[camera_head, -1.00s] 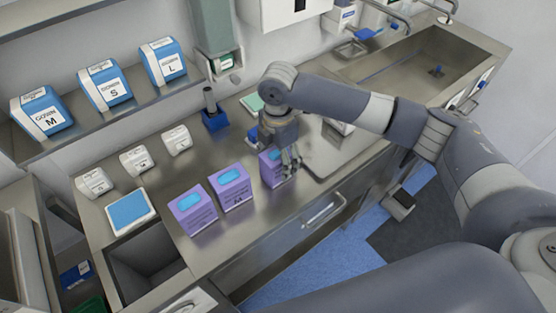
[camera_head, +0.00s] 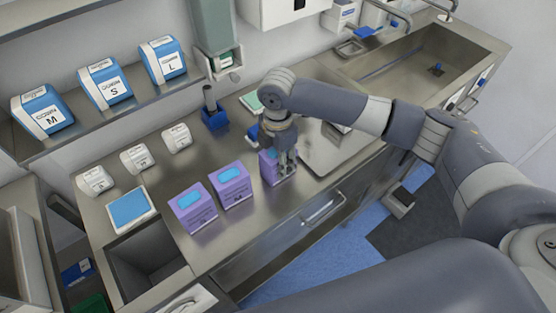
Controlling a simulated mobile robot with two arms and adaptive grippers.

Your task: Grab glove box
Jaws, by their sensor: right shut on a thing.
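Several purple glove boxes with blue tops stand in a row on the steel counter. The left glove box (camera_head: 193,209) and the middle glove box (camera_head: 230,186) stand free. The right glove box (camera_head: 267,168) is partly hidden behind my right gripper (camera_head: 286,172). That gripper points down with its fingers at the box and is shut on it. The box still appears to be at counter level. My left gripper is not in view.
Small white boxes (camera_head: 137,159) and a blue-topped white box (camera_head: 130,209) stand left on the counter (camera_head: 222,217). A blue holder (camera_head: 215,120) is behind. A flat metal tray (camera_head: 335,152) lies right of my gripper. A sink (camera_head: 420,75) is at the far right.

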